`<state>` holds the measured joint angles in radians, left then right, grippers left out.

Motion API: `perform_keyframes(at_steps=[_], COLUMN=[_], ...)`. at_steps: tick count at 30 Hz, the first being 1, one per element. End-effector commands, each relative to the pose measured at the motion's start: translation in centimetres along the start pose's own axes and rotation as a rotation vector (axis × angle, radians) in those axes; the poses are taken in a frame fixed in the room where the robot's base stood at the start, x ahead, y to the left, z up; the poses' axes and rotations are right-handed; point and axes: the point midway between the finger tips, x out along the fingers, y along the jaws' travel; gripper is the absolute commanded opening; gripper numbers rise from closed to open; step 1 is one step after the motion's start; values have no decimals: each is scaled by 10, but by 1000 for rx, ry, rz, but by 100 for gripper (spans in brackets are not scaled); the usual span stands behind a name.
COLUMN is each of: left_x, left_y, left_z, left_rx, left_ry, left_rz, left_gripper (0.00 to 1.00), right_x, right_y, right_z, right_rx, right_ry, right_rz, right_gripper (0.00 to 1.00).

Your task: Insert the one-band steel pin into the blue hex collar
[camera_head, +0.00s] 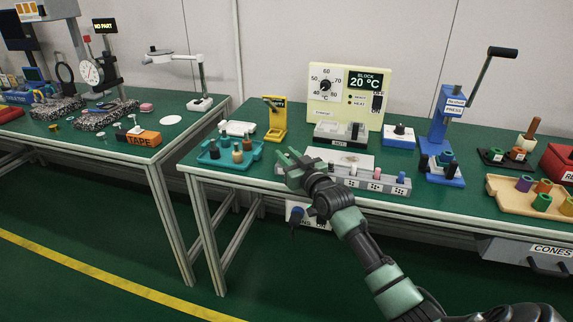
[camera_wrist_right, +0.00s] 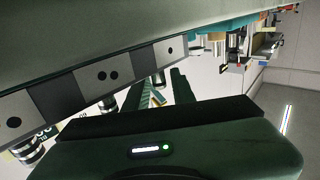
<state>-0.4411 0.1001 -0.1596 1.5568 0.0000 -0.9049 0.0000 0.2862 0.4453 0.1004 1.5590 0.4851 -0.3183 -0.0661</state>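The rack's labelled face fills the upper left of the wrist view (camera_wrist_right: 85,90), with banded metal pins such as one at lower left (camera_wrist_right: 29,150). I cannot tell which pin has one band. My left gripper is not in view.
A teal tray (camera_head: 207,161) with several pegs stands left of the gripper. Behind are a yellow stand (camera_head: 277,120) and a heater panel (camera_head: 345,90) reading 20 °C. A blue lever press (camera_head: 447,115) and the wooden tray (camera_head: 505,197) stand to the right.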

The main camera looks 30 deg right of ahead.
Motion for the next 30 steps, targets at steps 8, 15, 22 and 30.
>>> perform_keyframes(at_steps=[8,15,22,30], left_x=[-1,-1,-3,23], left_y=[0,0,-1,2], left_z=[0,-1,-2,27], left_rx=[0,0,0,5], left_ry=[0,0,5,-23], left_rz=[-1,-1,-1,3], left_gripper=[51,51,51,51], right_x=[2,2,2,2], right_y=[0,0,0,0], right_z=[0,-1,-8,-61], right_rx=[-1,-1,-1,-1], right_ry=[0,1,3,7], right_rz=[0,0,0,0], right_gripper=[17,0,0,0])
